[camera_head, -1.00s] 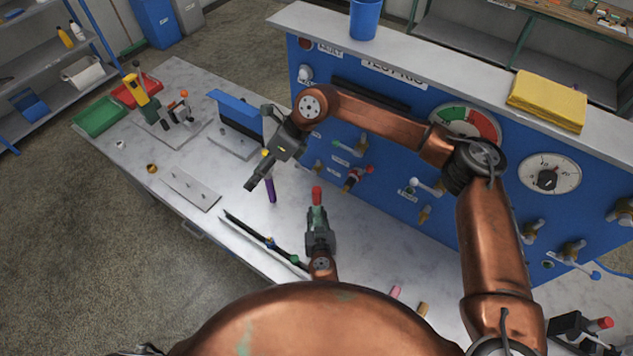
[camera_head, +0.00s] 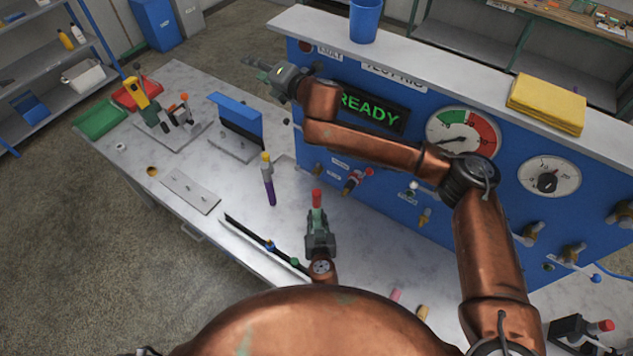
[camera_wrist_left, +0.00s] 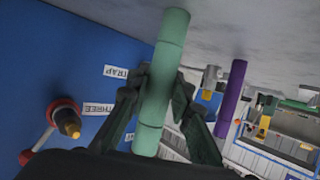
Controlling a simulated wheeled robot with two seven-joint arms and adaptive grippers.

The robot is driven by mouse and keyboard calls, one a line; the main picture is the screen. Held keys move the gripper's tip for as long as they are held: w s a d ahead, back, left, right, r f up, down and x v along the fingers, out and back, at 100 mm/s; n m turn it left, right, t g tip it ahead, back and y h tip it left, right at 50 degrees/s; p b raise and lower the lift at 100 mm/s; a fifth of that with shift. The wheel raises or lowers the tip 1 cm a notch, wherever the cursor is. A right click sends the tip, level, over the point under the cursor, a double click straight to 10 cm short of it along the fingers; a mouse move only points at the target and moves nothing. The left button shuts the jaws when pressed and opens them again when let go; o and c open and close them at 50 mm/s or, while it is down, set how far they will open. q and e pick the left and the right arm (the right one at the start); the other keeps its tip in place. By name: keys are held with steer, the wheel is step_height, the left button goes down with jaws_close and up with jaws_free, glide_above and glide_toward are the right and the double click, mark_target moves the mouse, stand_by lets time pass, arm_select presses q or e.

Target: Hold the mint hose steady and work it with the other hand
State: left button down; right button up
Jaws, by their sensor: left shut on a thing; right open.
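My right gripper (camera_head: 256,68) is open and empty. It is high beside the upper left corner of the panel, well away from the mint hose.
The blue panel (camera_head: 390,215) carries valves, gauges and a lit READY display (camera_head: 371,111). A bench plate (camera_head: 190,190) lies left.

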steer(key=d+f+m+g+h, duration=0.2)
steer(key=d+f+h, duration=0.15)
steer(key=f, duration=0.45)
steer(key=n+g+h, duration=0.3)
steer(key=g+h, duration=0.4)
steer(key=g, duration=0.2)
glide_toward(317, 204)
steer(key=shift+w+a+f, duration=0.15)
steer(key=shift+w, duration=0.7)
steer(key=shift+s+f, duration=0.1)
steer(key=shift+f, duration=0.25)
step_height(317, 204, down, 11)
steer(key=shift+f, duration=0.1)
steer(key=shift+c, duration=0.7)
